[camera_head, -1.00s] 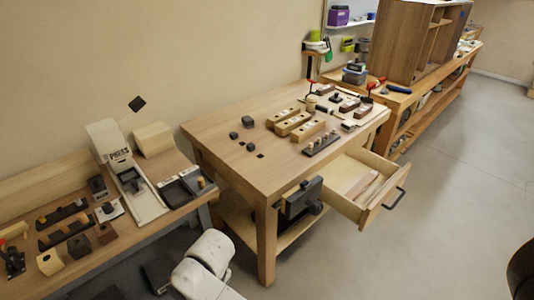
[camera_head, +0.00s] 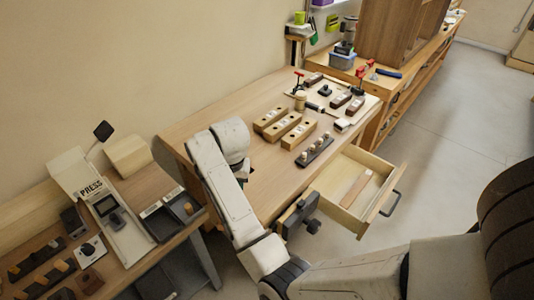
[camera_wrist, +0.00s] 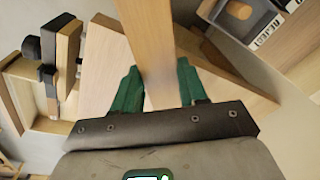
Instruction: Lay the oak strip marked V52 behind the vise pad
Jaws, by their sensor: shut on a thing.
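In the wrist view my gripper (camera_wrist: 157,88) is shut, its green fingers on both sides of a long flat wooden strip (camera_wrist: 148,40). The strip runs from between the fingers to the top edge of the picture; no V52 mark is readable on it. In the head view my arm's links hide the gripper and the held strip. The dark bench vise (camera_head: 298,214) is on the workbench's front side, left of the open drawer; what looks like the vise also shows at the left of the wrist view (camera_wrist: 47,70). I cannot make out the vise pad.
The open drawer (camera_head: 376,205) holds another wooden strip (camera_head: 356,188). Wooden blocks (camera_head: 284,128) and a dark peg rack (camera_head: 315,151) stand on the workbench (camera_head: 262,187). The press (camera_head: 108,205) is on the left bench. My arm covers the workbench's left part.

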